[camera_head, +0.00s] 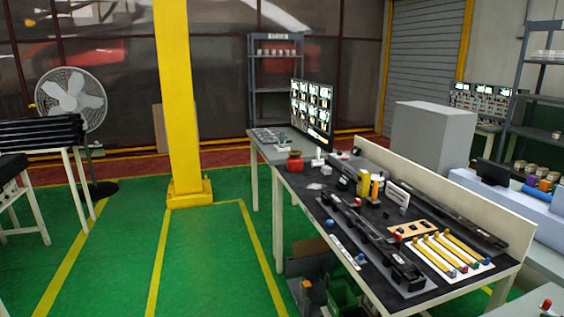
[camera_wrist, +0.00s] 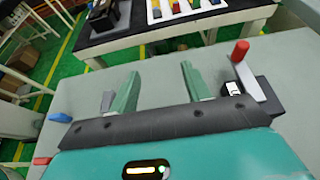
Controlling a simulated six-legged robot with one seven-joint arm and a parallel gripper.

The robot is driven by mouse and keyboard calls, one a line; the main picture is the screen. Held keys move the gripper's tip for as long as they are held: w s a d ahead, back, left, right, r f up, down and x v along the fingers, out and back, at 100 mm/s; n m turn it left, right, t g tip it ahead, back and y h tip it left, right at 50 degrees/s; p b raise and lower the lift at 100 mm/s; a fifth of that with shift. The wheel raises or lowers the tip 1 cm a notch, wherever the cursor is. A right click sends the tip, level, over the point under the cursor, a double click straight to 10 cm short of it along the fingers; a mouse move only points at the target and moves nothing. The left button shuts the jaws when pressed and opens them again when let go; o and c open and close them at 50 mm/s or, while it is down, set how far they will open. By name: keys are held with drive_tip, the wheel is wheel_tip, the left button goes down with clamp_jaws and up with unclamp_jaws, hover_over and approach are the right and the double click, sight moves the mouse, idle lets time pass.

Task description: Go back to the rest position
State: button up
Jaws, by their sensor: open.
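My gripper (camera_wrist: 159,78) shows in the wrist view as two green fingers standing wide apart, with nothing between them. The fingers point away from the camera, above or in front of a plain grey surface (camera_wrist: 75,97); I cannot tell the gap to it. The gripper does not show in the head view. The workbench (camera_head: 509,268) in the head view has a dark top with long black trim parts (camera_head: 370,238) and a white sheet holding several yellow-handled tools (camera_head: 445,252).
A yellow post (camera_head: 177,100) stands left of the bench. Bins (camera_head: 345,292) sit under the bench. The green floor (camera_head: 205,250) between post and bench is clear. A red-tipped bracket (camera_wrist: 240,52) stands beside my gripper.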

drive_tip(key=shift+d, duration=0.1)
drive_tip(key=w+a+r+n+g, duration=0.15)
drive_tip(key=a+r+n, duration=0.3)
drive_tip(key=a, duration=0.55)
drive_tip(key=w+a+r+n+g+y, duration=0.1)
drive_tip(key=a+r+n+g, duration=0.3)
drive_tip(key=a, duration=0.6)
drive_tip(key=w+a+r+n+g, duration=0.1)
drive_tip(key=a+r+n+g, duration=0.1)
drive_tip(key=a+n, duration=0.6)
drive_tip(key=s+a+r+n+h, duration=0.2)
drive_tip(key=s+a+n, duration=0.6)
drive_tip(key=a, duration=0.3)
drive_tip(key=s+a+r+n+h, duration=0.2)
drive_tip(key=s+a+n, duration=0.6)
drive_tip(key=s+a, duration=0.1)
drive_tip(key=shift+s+a+h, duration=0.2)
drive_tip(key=shift+a+h, duration=0.2)
drive_tip(key=shift+a, duration=0.45)
drive_tip(key=shift+c, duration=1.3)
